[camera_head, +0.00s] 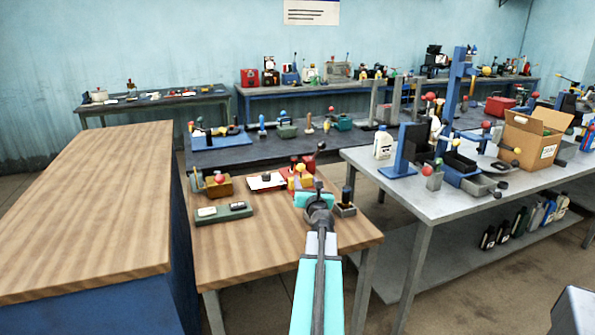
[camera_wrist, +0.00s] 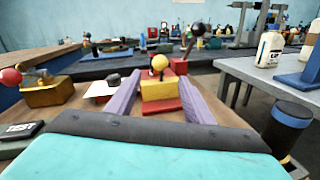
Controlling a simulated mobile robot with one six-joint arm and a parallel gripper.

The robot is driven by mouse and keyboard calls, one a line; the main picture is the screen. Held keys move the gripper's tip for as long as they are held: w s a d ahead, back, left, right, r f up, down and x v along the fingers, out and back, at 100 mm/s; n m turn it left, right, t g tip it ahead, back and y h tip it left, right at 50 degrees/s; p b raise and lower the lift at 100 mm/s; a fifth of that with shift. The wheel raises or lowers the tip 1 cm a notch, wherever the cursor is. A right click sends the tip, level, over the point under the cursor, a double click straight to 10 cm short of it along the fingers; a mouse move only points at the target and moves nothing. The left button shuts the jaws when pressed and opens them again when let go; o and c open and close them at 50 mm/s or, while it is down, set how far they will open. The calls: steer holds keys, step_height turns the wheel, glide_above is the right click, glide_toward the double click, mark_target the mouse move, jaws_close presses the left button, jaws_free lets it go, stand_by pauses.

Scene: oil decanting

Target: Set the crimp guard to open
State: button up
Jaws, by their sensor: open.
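No readable label marks the crimp guard. A device with a red base and yellow block (camera_wrist: 160,92), topped by a yellow ball (camera_wrist: 159,62), stands straight ahead in the wrist view, between the lines of my gripper's purple fingers (camera_wrist: 157,80). The fingers are spread with nothing held. I cannot tell whether they touch the device. Just behind it is a red device (camera_wrist: 178,67) with a tilted lever ending in a black ball (camera_wrist: 197,29). In the head view the yellow block (camera_head: 301,181) is partly hidden by my gripper (camera_head: 312,190).
On the same wooden table are a brass block with a red ball (camera_head: 219,185), a white plate with a dark knob (camera_head: 266,181), a green panel (camera_head: 223,212) and a dark cylinder (camera_wrist: 287,125) at right. A grey table (camera_head: 440,200) stands to the right.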

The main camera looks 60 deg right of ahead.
mark_target(301, 170)
steer(key=shift+p+x, duration=0.45)
steer(key=shift+x, duration=5.65)
steer(key=shift+a, duration=0.1)
jaws_close()
